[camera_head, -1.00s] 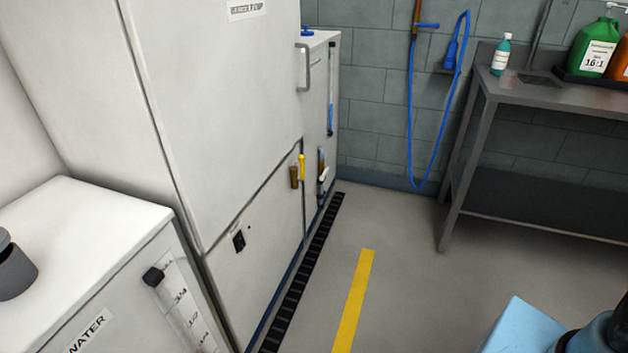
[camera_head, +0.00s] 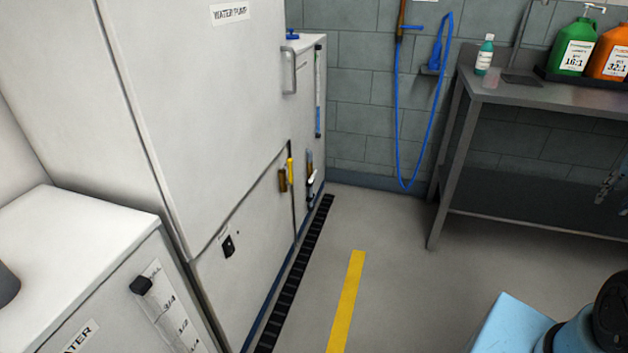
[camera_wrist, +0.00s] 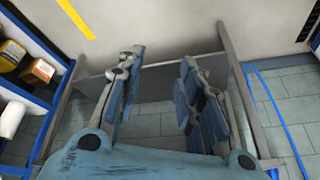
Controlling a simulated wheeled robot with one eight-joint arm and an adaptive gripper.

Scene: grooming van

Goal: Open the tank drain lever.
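Two valve fittings sit low at the far end of the white cabinets in the head view. One is a yellow lever (camera_head: 290,171) beside a brass-coloured body (camera_head: 282,180), near the pump cabinet's edge. The other is a small dark and white lever (camera_head: 311,180) on the white tank (camera_head: 305,110) with a blue level gauge. No label shows which is the drain lever; both are small and look roughly upright. My gripper (camera_wrist: 158,62) is open and empty in the wrist view, its fingers well apart. Neither lever shows in the wrist view, and my gripper is far from both.
The water pump cabinet (camera_head: 185,120) and a gauged water cabinet (camera_head: 85,250) line the left. A floor grate (camera_head: 290,285) runs along them. The floor around the yellow stripe (camera_head: 346,300) is clear. A metal table (camera_head: 530,92) with bottles and a blue hose (camera_head: 398,130) are at the back.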

